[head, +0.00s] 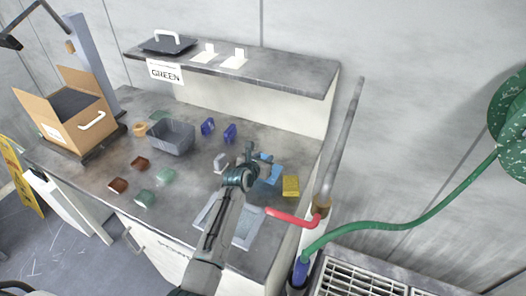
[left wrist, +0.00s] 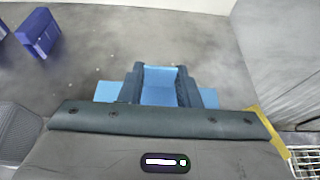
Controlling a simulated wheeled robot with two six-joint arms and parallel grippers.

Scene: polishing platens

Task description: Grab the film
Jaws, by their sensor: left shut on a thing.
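A light blue flat piece, which looks like the film (left wrist: 160,92), lies between the fingers of my left gripper (left wrist: 160,82) in the left wrist view. Its edges stick out past both fingers. In the head view my left gripper (head: 252,158) is over the right part of the grey counter, shut on this blue piece (head: 273,171). The gripper hides part of it. I cannot tell whether it still touches the counter. My right gripper is not in view.
A yellow block (head: 290,186) stands close to the right of the gripper. Blue blocks (head: 230,132), a grey bin (head: 171,137) and brown and green pieces are on the counter (head: 190,185). A red hose (head: 290,217) and a grey pole (head: 344,140) are at the right edge.

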